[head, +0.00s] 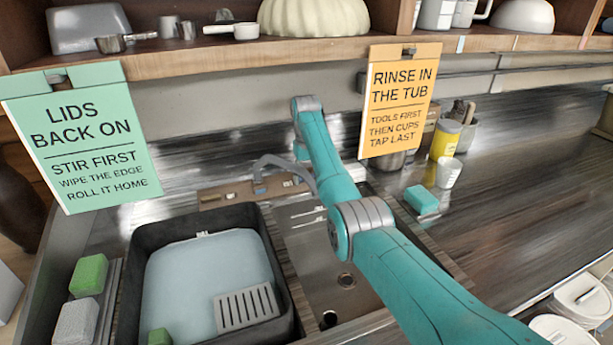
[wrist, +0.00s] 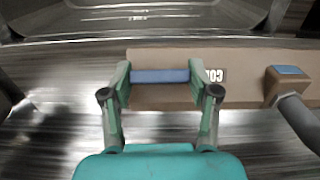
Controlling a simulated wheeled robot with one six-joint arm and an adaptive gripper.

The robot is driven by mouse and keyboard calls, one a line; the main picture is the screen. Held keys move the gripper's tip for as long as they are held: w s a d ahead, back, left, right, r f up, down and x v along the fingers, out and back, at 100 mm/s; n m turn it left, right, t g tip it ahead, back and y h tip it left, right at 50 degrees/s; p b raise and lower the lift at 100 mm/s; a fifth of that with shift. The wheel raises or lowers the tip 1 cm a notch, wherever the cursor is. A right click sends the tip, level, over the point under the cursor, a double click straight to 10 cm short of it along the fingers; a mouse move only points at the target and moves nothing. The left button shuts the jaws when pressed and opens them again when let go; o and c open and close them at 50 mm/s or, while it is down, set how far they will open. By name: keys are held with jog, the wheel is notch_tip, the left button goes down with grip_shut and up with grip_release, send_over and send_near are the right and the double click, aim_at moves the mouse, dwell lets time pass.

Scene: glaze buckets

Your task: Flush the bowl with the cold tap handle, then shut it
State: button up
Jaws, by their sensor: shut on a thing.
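The blue bar of the cold tap handle (wrist: 150,77) lies across between my gripper's (wrist: 160,80) two green fingers in the wrist view, and the fingers are shut on it. It sits on a tan tap base (wrist: 240,64) with a label partly hidden by a finger; "CO" shows. A grey spout (wrist: 300,122) runs from a tan block at the right; it also shows in the head view (head: 284,164). The steel sink bowl (head: 305,245) lies in front of the tap in the head view, partly behind my arm. I see no clear water stream.
A black tub (head: 132,270) with pale blue liquid and a grey slotted piece (head: 246,307) stands left of the bowl. Two signs hang from the shelf (head: 200,55). A teal sponge (head: 421,199) and a yellow can (head: 444,139) stand right.

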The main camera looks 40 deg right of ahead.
jog(key=n+h, duration=0.2)
jog(key=n, duration=0.1)
jog(key=shift+a, duration=0.15)
jog(key=shift+n+h, duration=1.1)
jog(key=shift+n, duration=0.3)
jog(key=o, duration=1.2)
jog(key=shift+c, duration=0.2)
notch_tip(320, 180, up, 10)
jog(key=shift+f, duration=0.1)
